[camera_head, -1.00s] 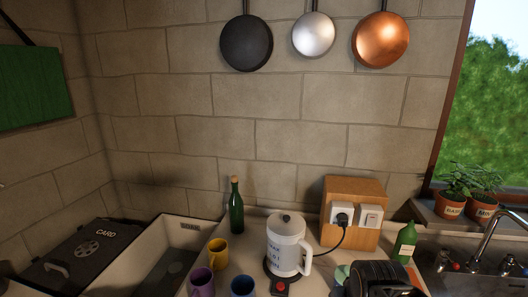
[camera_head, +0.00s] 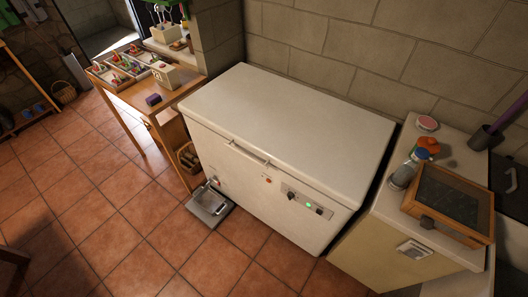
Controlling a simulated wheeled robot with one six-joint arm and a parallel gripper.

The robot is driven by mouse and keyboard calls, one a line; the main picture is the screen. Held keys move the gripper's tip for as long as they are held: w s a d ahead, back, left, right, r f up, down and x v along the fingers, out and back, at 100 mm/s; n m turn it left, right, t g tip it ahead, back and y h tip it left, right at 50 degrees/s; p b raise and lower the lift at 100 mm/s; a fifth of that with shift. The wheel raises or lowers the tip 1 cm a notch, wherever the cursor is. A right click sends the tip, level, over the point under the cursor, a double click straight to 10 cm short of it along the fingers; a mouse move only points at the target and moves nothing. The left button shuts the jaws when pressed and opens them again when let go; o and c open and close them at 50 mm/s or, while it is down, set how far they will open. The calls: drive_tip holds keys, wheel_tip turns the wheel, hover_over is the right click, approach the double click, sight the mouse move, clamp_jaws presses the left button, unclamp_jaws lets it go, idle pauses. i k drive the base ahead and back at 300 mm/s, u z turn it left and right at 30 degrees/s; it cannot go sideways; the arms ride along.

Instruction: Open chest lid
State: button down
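A white chest freezer (camera_head: 250,170) stands against the stone wall in the middle of the view. Its flat lid (camera_head: 297,115) is shut and nothing lies on it. A bar handle (camera_head: 249,154) runs along the front edge of the lid. Below it, the front carries a small red spot (camera_head: 268,180) and a control panel with a green light (camera_head: 307,204). My gripper is not in view.
A wooden table (camera_head: 190,85) with trays of small items stands to the left. A grey scale-like device (camera_head: 210,204) lies on the floor by the freezer's front left. A counter (camera_head: 388,212) with jars and a wooden-framed box (camera_head: 448,203) stands right. Tiled floor (camera_head: 130,210) in front is clear.

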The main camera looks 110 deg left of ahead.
sight(335, 146)
drive_tip(key=k, duration=0.3)
drive_tip(key=u, duration=3.55)
drive_tip(key=i, duration=0.6)
drive_tip(key=u, duration=1.55)
